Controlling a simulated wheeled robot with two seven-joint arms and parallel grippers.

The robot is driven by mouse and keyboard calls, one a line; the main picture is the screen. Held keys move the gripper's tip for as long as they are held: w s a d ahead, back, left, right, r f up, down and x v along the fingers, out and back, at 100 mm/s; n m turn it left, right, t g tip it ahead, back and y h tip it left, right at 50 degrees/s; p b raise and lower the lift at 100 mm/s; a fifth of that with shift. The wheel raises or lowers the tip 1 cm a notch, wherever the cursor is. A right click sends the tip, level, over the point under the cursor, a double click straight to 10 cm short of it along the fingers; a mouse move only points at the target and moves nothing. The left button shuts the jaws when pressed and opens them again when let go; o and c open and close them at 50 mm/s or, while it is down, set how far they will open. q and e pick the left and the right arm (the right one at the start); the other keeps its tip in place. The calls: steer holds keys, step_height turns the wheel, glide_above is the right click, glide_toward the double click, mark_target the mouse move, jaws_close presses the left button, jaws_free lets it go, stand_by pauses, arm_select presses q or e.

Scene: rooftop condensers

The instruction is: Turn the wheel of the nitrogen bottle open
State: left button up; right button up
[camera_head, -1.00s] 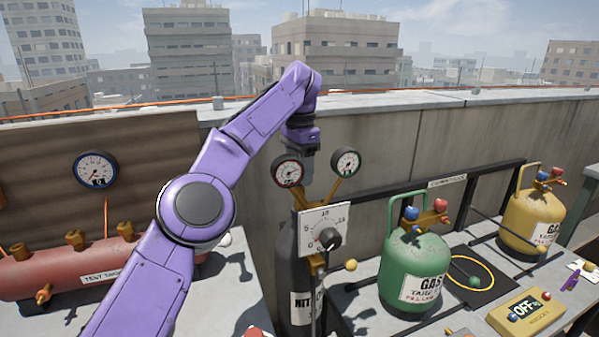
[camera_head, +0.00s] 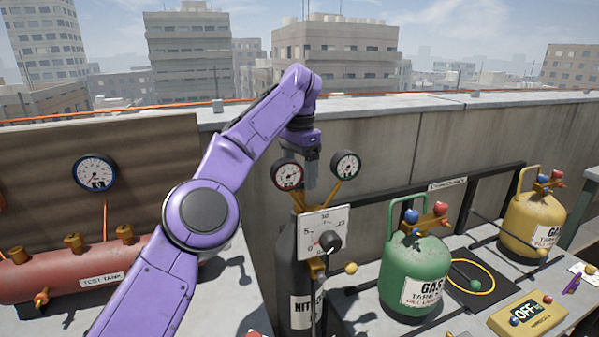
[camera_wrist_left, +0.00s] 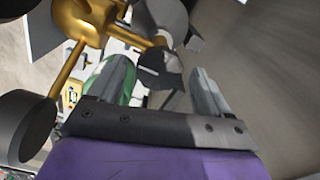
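The nitrogen bottle (camera_head: 299,292) is dark grey and stands upright in the middle of the head view, with a partly readable white label. Brass fittings, two round gauges and a white dial plate (camera_head: 322,226) with a black knob are at its top. My left gripper (camera_head: 311,172) points down above the bottle, behind the gauges. In the left wrist view my left gripper (camera_wrist_left: 160,90) is open. A dark, lobed part (camera_wrist_left: 158,68), which looks like the wheel, shows between and beyond its fingers; contact cannot be told. The wheel is hidden in the head view. My right gripper is not in view.
A green gas cylinder (camera_head: 414,272) and a yellow one (camera_head: 532,222) stand to the right. A yellow box marked OFF (camera_head: 528,315) lies in front. A red test tank (camera_head: 75,268) is at left. A concrete wall (camera_head: 450,140) runs behind.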

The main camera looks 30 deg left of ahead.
arm_select(q)
step_height(320, 180, up, 11)
steer(key=p, duration=1)
steer(key=shift+f, duration=0.2)
